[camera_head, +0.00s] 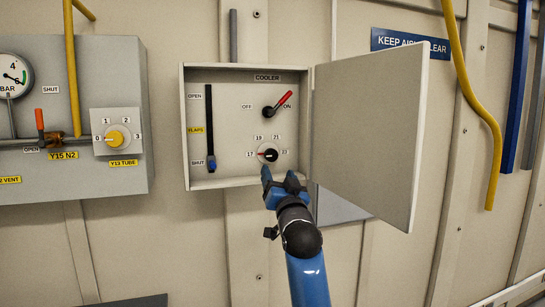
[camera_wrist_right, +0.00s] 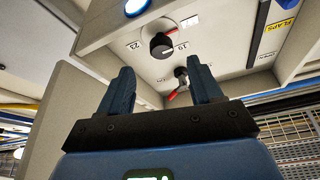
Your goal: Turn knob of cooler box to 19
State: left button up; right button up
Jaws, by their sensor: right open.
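The cooler box (camera_head: 188,130) is on the wall with its door (camera_head: 365,130) swung open to the right. Its black knob (camera_head: 271,155) sits low on the panel, among the marks 17, 19, 21 and 23. The knob's red pointer is toward 17. My right gripper (camera_head: 279,178) is open and empty, just below the knob. In the right wrist view, the knob (camera_wrist_right: 159,45) is beyond the two blue fingers (camera_wrist_right: 160,85), apart from them. My left gripper is not in view.
Above the knob is a red-handled switch (camera_head: 284,104) turned to ON. A flaps slider (camera_head: 210,130) runs down the box's left side, its blue handle at SHUT. A grey panel (camera_head: 80,180) with a gauge and valves is at left. Yellow and blue pipes run at right.

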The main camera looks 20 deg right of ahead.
aim_at(272, 157)
jog(key=p+x, duration=0.1)
jog(key=x, duration=0.1)
jog(key=p+x, duration=0.1)
jog(key=x, duration=0.1)
jog(key=p+x, duration=0.1)
jog(key=x, duration=0.2)
jog(key=shift+s+r, duration=0.2)
jog(key=shift+r, duration=0.15)
jog(key=shift+w+r+p, duration=0.1)
jog(key=shift+w+p, duration=0.35)
jog(key=shift+w, duration=0.25)
jog(key=shift+s, duration=0.1)
jog(key=shift+c, duration=0.2)
jog(key=c, duration=1)
